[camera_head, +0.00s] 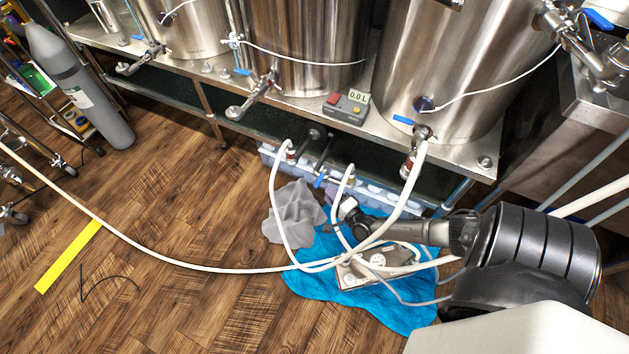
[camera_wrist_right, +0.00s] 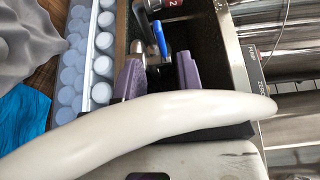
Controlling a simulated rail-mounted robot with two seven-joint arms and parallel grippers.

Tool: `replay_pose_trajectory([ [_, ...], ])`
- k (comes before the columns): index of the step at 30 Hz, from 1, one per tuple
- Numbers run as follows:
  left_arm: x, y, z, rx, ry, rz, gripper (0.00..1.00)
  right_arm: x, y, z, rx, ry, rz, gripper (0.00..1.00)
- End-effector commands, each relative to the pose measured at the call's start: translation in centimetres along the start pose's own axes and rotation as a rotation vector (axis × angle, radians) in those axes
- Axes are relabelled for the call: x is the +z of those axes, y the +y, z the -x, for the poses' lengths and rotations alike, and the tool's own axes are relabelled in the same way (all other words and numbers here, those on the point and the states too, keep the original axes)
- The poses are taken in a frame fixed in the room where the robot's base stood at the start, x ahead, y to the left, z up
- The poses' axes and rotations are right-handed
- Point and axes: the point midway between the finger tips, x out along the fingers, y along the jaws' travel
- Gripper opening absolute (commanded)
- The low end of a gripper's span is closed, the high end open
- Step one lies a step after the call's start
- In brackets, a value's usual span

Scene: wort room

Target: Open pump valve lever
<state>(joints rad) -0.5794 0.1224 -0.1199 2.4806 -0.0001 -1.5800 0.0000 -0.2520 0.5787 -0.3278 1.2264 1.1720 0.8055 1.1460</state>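The pump valve lever is a small blue handle (camera_wrist_right: 160,38) in the right wrist view, on a metal fitting; what appears to be the same lever (camera_head: 320,181) shows small in the head view, among white hoses. My right gripper (camera_wrist_right: 158,76) is open, its two purple fingers apart with nothing held between them. The lever lies just beyond the fingertips, roughly in line with the gap; no contact is visible. In the head view my right gripper (camera_head: 341,212) is low over the blue cloth, partly hidden by hoses. My left gripper is not in view.
A thick white hose (camera_wrist_right: 140,118) crosses in front of the right wrist camera. A crate of bottles (camera_wrist_right: 88,62) stands beside the lever. Grey cloth (camera_head: 294,212) and blue cloth (camera_head: 310,278) lie on the floor. Steel kettles (camera_head: 440,65) stand above; open floor is to the left.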

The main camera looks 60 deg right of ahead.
Motion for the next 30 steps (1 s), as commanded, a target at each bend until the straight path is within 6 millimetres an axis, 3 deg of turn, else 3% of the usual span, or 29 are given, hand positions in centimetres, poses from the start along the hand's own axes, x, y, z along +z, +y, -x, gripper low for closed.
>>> replay_pose_trajectory([
  [6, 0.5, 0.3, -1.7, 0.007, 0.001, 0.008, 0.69, 0.0, 0.3, -4.2, -0.003, -0.001, 0.001, 0.35],
  [12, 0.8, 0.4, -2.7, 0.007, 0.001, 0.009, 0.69, 0.0, 0.2, -6.8, -0.002, -0.001, 0.001, 0.35],
  [19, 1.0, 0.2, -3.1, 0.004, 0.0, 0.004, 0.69, 0.0, 0.1, -8.3, 0.0, 0.0, 0.001, 0.35],
  [30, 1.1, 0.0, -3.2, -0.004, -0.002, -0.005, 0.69, 0.0, 0.0, -8.6, 0.001, 0.0, 0.002, 0.35],
])
